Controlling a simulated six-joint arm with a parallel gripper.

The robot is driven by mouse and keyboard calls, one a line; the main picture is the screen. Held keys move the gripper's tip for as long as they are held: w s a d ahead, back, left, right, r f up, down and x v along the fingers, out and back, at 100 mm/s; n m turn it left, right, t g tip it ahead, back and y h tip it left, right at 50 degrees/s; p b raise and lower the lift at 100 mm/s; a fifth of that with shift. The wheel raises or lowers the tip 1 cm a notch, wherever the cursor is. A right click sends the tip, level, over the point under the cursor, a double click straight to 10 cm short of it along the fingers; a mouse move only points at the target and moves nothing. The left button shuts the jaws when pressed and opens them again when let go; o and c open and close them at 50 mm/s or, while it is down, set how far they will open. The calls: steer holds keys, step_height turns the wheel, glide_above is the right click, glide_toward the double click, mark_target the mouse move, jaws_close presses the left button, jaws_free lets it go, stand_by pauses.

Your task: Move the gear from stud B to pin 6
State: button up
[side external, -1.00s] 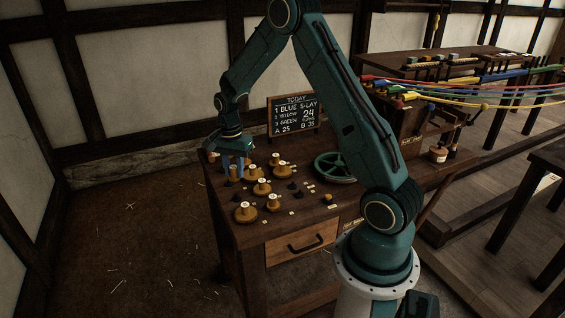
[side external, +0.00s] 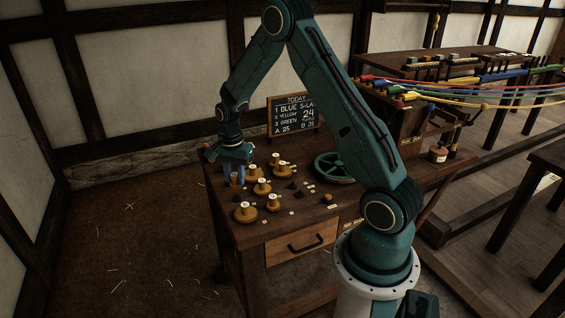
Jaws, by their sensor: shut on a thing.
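My gripper (side external: 235,182) is low over the left end of the wooden bench (side external: 310,229), its blue fingers pointing down. It is shut on a small brownish thing between the fingers, which looks like a gear but is mostly hidden. Several brass-coloured gears with pale tops stand to the right and in front of it, among them one gear (side external: 253,173) close beside the fingers and another (side external: 245,213) nearer the front edge. Dark empty studs or pins (side external: 296,185) show at the middle. The labels are too small to read, so I cannot tell which is stud B or pin 6.
A green spoked wheel (side external: 335,167) lies at the back right of the bench. A chalkboard (side external: 293,115) stands at the back edge. A small pot (side external: 438,154) and a rack with coloured ropes (side external: 480,88) are further right. A drawer (side external: 301,244) is in the bench front.

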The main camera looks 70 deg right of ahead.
mark_target(236, 186)
steer(key=shift+f, duration=1.55)
steer(key=shift+f, duration=0.7)
stand_by(0.8)
steer(key=o, duration=1)
steer(key=shift+c, duration=0.2)
steer(key=shift+r, duration=0.15)
steer(key=shift+r, duration=3.85)
steer(key=shift+r, duration=0.1)
